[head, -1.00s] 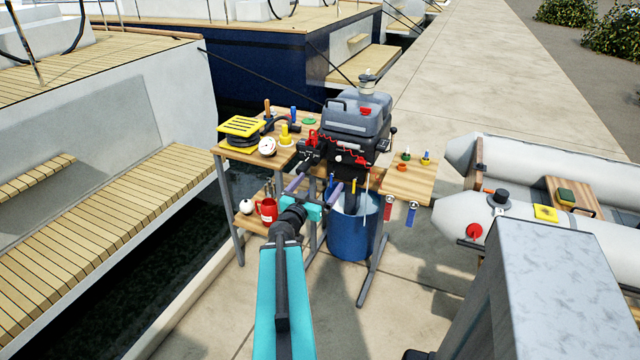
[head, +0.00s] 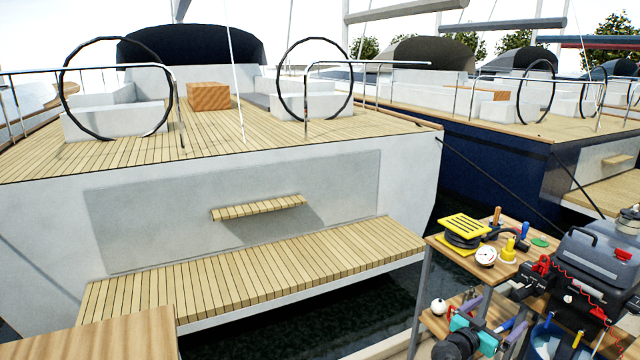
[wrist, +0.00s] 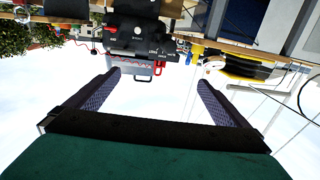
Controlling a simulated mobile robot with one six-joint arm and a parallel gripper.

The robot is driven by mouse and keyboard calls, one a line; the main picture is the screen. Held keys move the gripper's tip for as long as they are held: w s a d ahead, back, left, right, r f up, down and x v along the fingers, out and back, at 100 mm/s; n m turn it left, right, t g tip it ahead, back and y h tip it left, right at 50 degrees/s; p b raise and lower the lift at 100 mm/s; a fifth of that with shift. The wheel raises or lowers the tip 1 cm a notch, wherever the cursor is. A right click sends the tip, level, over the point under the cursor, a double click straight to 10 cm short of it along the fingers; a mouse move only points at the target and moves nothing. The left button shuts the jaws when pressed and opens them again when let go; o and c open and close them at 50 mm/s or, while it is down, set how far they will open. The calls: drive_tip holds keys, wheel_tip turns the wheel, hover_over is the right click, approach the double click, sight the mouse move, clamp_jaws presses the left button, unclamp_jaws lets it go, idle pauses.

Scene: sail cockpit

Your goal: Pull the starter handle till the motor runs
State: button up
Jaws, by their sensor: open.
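The outboard motor (head: 597,262) with its grey cowling stands at the right edge of the head view, partly cut off. In the wrist view, which is upside down, its black front (wrist: 132,35) lies ahead of my fingers, with small red parts around it. I cannot tell for sure which part is the starter handle. My gripper (head: 507,306) is in front of the motor in the head view, low at the right. In the wrist view my gripper (wrist: 158,82) has its two fingers wide apart with nothing between them.
A wooden bench (head: 475,243) beside the motor carries a yellow-slatted item (head: 466,226), a white gauge (head: 486,256) and a yellow bottle (head: 508,249). A sailboat with a slatted stern platform (head: 260,268) fills the left.

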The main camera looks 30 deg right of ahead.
drive_tip(key=w+a+f+n+t+y, duration=0.3)
drive_tip(key=w+a+f+n+t, duration=0.3)
drive_tip(key=w+a, duration=0.65)
drive_tip(key=w+a+f+n+t+y, duration=0.25)
drive_tip(key=w+a+f, duration=0.55)
drive_tip(key=w+a, duration=0.4)
drive_tip(key=w+a+f+n+y, duration=0.2)
drive_tip(key=a+f+n+y, duration=0.15)
drive_tip(key=a+f, duration=0.45)
drive_tip(key=w+a+f+n+y, duration=0.2)
drive_tip(key=a+f+y, duration=0.2)
drive_tip(key=a, duration=0.9)
drive_tip(key=w+a+f+n+y, duration=0.25)
drive_tip(key=a+f, duration=0.25)
drive_tip(key=a, duration=0.5)
drive_tip(key=s+a+f+n+g+y, duration=0.3)
drive_tip(key=s+a+f+g+y, duration=0.15)
drive_tip(key=s+a+f, duration=0.7)
drive_tip(key=s+m+g+h, duration=0.2)
drive_tip(key=s+g, duration=0.8)
drive_tip(key=s, duration=1.3)
drive_tip(key=shift+s+d+r, duration=0.15)
drive_tip(key=shift+d, duration=0.2)
